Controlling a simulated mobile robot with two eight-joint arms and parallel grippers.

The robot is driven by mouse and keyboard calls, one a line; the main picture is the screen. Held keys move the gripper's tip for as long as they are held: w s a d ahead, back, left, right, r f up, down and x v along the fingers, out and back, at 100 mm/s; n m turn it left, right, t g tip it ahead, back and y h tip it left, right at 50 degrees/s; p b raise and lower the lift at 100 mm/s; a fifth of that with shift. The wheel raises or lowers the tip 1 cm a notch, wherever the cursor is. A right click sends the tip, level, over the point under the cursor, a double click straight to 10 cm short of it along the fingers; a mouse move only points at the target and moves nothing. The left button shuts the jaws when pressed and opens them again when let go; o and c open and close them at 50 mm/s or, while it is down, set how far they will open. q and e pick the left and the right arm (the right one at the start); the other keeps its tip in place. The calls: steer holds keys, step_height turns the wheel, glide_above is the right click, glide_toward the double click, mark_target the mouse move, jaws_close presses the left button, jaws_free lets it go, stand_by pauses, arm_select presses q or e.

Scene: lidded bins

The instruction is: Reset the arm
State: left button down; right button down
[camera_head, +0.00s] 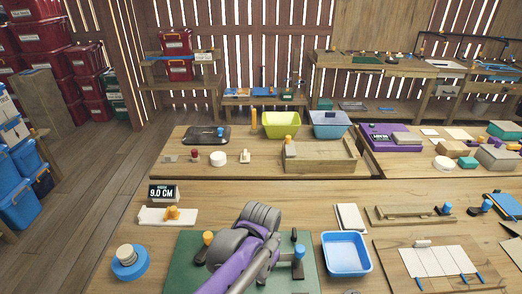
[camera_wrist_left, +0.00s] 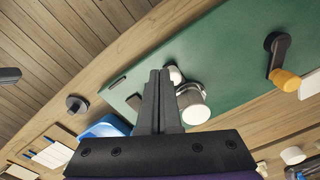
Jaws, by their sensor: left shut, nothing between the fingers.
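My left arm (camera_head: 240,250) reaches in from the bottom edge of the head view, over the green board (camera_head: 185,262). Its fingertips cannot be made out there. In the left wrist view my left gripper (camera_wrist_left: 159,75) is shut and empty, its two dark fingers together. The fingers overlap the green board (camera_wrist_left: 225,55) in that view; whether they touch it I cannot tell. A white and grey cylindrical part (camera_wrist_left: 192,104) shows just right of the fingers. A dark lever with an orange knob (camera_wrist_left: 285,80) is further right. My right gripper is in neither view.
A blue tray (camera_head: 347,254) stands right of the green board. A blue round base with a pale knob (camera_head: 128,261) is at the left. A sign reading 9.0 CM (camera_head: 163,193) stands behind. Green (camera_head: 281,124) and blue (camera_head: 330,124) bins are on the far table.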

arm_select(q)
steer(key=s+a+n+t, duration=0.5)
steer(key=s+a, duration=0.8)
steer(key=a, duration=0.4)
steer(key=shift+s+a+f+n, duration=0.15)
steer(key=shift+a+n, duration=0.2)
steer(key=shift+n, duration=0.15)
stand_by(0.4)
